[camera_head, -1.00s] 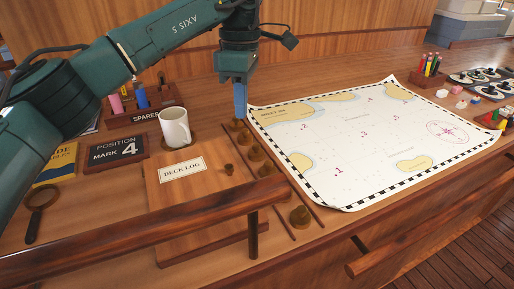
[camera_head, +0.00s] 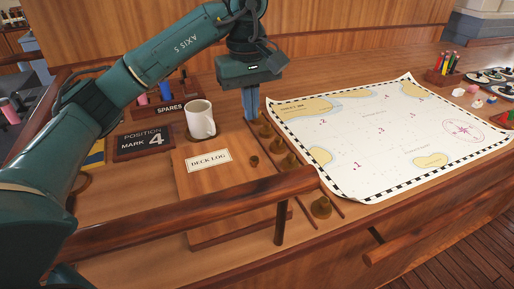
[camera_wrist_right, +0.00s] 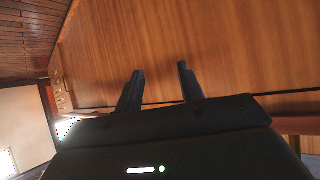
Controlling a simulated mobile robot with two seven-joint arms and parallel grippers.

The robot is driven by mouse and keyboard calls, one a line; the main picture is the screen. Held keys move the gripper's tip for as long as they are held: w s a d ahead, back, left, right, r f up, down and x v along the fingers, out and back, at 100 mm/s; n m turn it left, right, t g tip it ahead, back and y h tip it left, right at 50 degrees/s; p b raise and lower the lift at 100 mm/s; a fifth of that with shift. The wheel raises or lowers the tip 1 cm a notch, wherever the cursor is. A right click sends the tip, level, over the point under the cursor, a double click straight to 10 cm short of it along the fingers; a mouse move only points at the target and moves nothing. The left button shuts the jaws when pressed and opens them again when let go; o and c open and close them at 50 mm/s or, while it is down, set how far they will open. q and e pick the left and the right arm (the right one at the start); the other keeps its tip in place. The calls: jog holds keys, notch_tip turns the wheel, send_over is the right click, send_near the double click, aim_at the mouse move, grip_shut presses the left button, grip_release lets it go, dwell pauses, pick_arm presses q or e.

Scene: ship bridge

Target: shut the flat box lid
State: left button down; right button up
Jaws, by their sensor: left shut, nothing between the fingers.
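The flat wooden box with the DECK LOG label (camera_head: 188,183) is on the desk in the head view. Its lid looks flat and level, with a small round knob (camera_head: 254,161) near the right edge; I cannot tell whether a gap is under it. The wooden rail hides part of its near side. Contact with the lid is unclear. My right gripper (camera_wrist_right: 160,72) is open and empty before wood panelling.
A white mug (camera_head: 200,120) stands behind the box, beside the POSITION MARK 4 sign (camera_head: 143,142) and the SPARES rack (camera_head: 172,109). A chart (camera_head: 390,135) covers the desk to the right. A wooden rail (camera_head: 180,219) crosses in front of the box.

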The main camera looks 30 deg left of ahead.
pick_arm(q)
send_near(254, 159)
notch_tip(254, 159, down, 5)
jog(key=shift+w+f, duration=0.1)
jog(key=shift+f, duration=0.65)
jog(key=shift+d+f, duration=0.1)
